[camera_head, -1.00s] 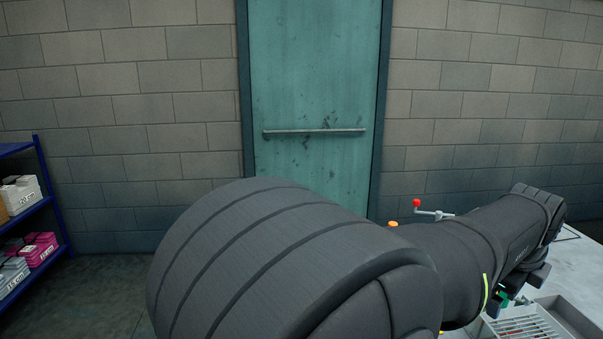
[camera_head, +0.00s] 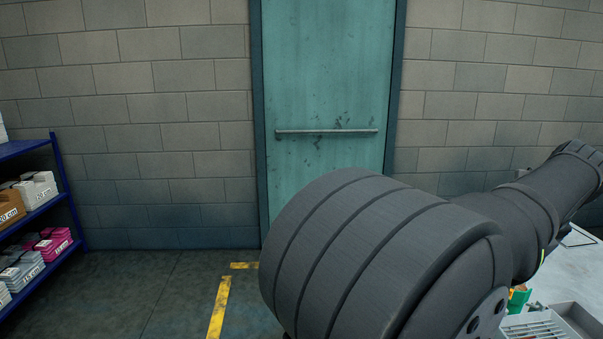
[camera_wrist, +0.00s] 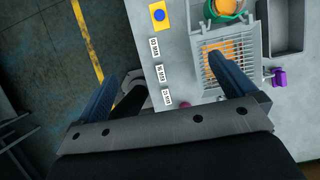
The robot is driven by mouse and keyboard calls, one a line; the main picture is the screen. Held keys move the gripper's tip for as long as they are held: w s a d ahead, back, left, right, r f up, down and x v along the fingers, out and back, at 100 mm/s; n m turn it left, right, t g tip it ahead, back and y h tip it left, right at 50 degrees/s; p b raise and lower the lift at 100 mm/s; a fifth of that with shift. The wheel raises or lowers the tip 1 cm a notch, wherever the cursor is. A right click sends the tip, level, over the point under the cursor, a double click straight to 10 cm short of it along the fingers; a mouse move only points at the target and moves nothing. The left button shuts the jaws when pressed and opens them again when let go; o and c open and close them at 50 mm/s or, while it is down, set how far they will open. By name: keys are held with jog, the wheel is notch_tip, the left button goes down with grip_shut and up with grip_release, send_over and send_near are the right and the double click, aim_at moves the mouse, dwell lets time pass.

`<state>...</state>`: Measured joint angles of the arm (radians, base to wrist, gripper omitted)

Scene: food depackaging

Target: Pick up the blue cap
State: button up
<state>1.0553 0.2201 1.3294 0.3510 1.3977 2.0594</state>
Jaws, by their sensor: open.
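In the wrist view, a small round blue thing (camera_wrist: 159,15) sits on a yellow square at the worktable's far left edge. I cannot tell whether it is the blue cap, and no other clear candidate shows. My gripper (camera_wrist: 172,66) is open and empty. My gripper does not show in the head view, where my dark arm fills the lower right.
The white table (camera_wrist: 182,50) holds several labels, a grated tray (camera_wrist: 201,58) with orange pieces, a green-rimmed container (camera_wrist: 241,15), a grey bin (camera_wrist: 297,38) and a purple object (camera_wrist: 279,77). A blue shelf (camera_head: 68,190) stands at left. Floor before the door (camera_head: 325,80) is open.

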jog(key=c, duration=1)
jog(key=w+a+f+n+g+h, duration=0.2)
jog(key=w+a+f+n+g, duration=0.15)
jog(key=w+f+n, duration=0.4)
jog(key=w+a+f+n+g+h, duration=0.2)
jog(key=w+a+f+n, duration=0.2)
jog(key=w+f+n, duration=0.3)
jog(key=x, duration=0.3)
jog(key=d+x, duration=0.1)
jog(key=x, duration=0.6)
jog(key=shift+w+d+r, duration=0.15)
jog(key=shift+w+d, duration=0.05)
jog(key=shift+w, duration=0.2)
jog(key=shift+s+x, duration=0.15)
jog(key=shift+x, duration=1.2)
jog(key=shift+s+x, duration=0.15)
jog(key=shift+x, duration=1.25)
